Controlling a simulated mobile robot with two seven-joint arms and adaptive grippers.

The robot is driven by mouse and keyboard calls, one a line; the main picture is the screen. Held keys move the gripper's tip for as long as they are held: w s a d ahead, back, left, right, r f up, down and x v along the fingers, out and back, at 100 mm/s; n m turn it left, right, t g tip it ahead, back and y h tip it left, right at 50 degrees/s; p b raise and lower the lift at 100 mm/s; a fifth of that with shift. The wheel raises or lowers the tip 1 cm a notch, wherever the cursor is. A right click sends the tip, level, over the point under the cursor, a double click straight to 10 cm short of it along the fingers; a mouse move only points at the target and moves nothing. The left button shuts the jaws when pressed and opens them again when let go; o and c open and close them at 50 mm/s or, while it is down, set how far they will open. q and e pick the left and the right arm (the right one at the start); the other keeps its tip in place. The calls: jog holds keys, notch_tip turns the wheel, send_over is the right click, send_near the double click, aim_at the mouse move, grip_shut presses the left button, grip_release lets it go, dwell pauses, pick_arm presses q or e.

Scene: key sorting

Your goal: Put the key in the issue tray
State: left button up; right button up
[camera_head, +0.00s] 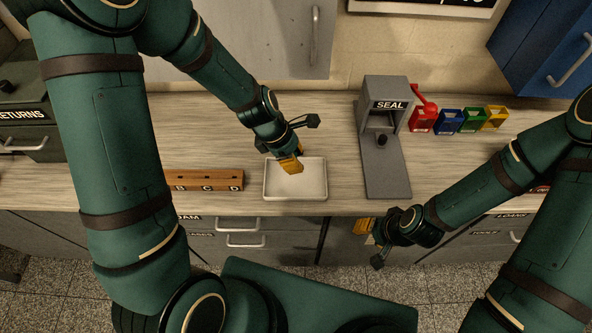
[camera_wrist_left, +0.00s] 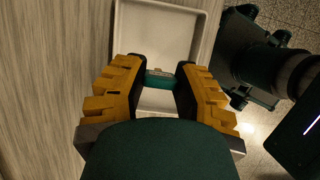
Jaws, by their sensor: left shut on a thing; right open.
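The white issue tray (camera_head: 295,196) lies on the counter near its front edge, and its inside looks empty in the head view. My left gripper (camera_head: 291,165) is over the back part of the tray. In the left wrist view my left gripper (camera_wrist_left: 160,80) is shut on a small teal piece, the key (camera_wrist_left: 160,77), with the white tray (camera_wrist_left: 160,30) below it. Most of the key is hidden between the fingers. My right gripper (camera_head: 370,243) is open and empty in front of the counter, at the lower right.
A wooden rack (camera_head: 205,180) with lettered slots stands left of the tray. A grey SEAL press (camera_head: 385,150) stands to the right. Red, blue, green and yellow bins (camera_head: 448,121) stand at the back right. A RETURNS box (camera_head: 25,130) is at far left.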

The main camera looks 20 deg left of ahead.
pick_arm(q)
jog(key=shift+f, duration=0.95)
jog(key=shift+w+f+b, duration=0.1)
jog(key=shift+f+b, duration=0.55)
jog(key=shift+f, duration=1.2)
jog(key=shift+r, duration=0.1)
jog(key=o, duration=0.8)
jog(key=shift+f, duration=0.2)
jog(key=shift+r, duration=0.15)
